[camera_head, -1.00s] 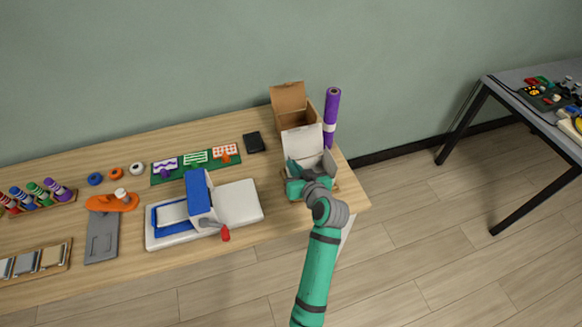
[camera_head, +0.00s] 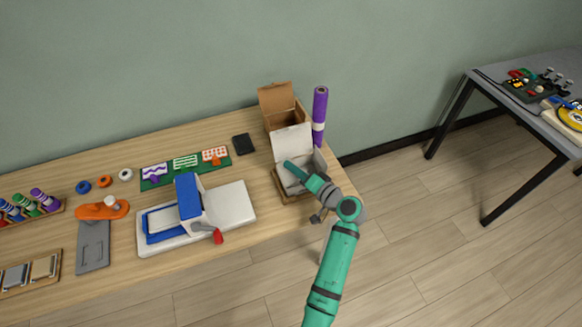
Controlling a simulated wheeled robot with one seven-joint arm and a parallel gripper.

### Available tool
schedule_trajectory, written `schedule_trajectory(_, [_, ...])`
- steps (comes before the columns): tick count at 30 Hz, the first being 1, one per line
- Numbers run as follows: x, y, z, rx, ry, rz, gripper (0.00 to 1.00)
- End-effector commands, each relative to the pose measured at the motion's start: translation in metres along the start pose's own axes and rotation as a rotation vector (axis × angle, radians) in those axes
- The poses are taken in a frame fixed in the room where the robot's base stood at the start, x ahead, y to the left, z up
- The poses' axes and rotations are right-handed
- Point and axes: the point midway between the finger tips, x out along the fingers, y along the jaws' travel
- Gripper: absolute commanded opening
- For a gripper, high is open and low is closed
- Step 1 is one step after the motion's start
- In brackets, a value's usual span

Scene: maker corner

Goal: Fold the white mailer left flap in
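The white mailer (camera_head: 291,141) stands at the right end of the wooden table with its lid panel raised at the back. A white side flap (camera_head: 320,161) stands up at its right, partly behind my arm. The left side of the mailer, with the left flap, is small in view, and I cannot tell how that flap lies. My gripper (camera_head: 293,172) reaches over the mailer's opening from the front right, with a teal finger pointing left toward the left side. I cannot tell whether it touches a flap or how far its fingers are apart.
An open brown box (camera_head: 283,114) stands right behind the mailer. A purple roll (camera_head: 319,115) stands upright beside it. A white and blue press (camera_head: 195,215) is to the left. A black slab (camera_head: 243,144) lies behind. The table (camera_head: 268,228) is bare at the front right.

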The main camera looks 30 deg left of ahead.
Motion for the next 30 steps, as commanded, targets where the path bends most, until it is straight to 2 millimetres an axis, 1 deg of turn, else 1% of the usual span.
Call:
schedule_trajectory(9, [-0.0002,0.0055,-0.0003,0.103,0.001,-0.041,0.00])
schedule_trajectory(24, [0.0000,0.0057,-0.0001,0.119,0.001,-0.049,0.00])
schedule_trajectory(25, [0.0000,0.0057,-0.0001,0.119,0.001,-0.049,0.04])
schedule_trajectory(26, [0.0000,0.0057,0.0000,0.119,0.001,-0.049,0.11])
schedule_trajectory(27, [0.0000,0.0057,0.0000,0.119,0.001,-0.049,0.21])
schedule_trajectory(30, [0.0001,0.0062,0.0002,0.119,0.001,-0.048,0.21])
